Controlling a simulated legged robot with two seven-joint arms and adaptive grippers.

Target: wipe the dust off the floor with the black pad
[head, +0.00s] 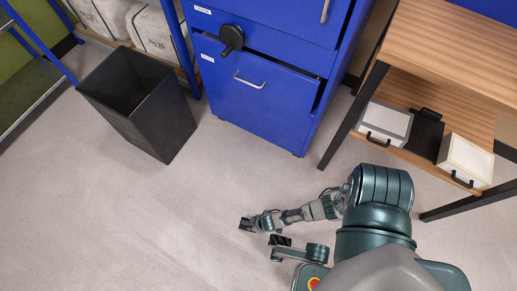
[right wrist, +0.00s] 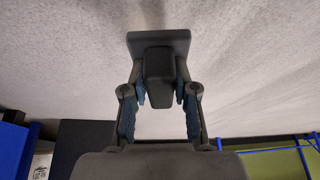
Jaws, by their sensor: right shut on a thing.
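The black pad (right wrist: 158,41) is a dark flat plate with a blocky grip. My right gripper (right wrist: 160,92) is shut on that grip, one blue-padded finger on each side. In the head view my right gripper (head: 261,222) reaches left over the floor, with the pad (head: 246,224) small and dark at its tip. The pad faces the pale grey floor (head: 235,180); I cannot tell whether it touches. The floor has faint lighter and darker streaks, and no distinct dust patch can be made out. My left gripper is not in view.
A black open bin (head: 150,125) stands at the left. A blue cabinet (head: 260,90) with a part-open lower drawer stands at the back. A wooden shelf unit (head: 440,60) with boxes (head: 465,160) stands at the right. The floor left of my gripper is clear.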

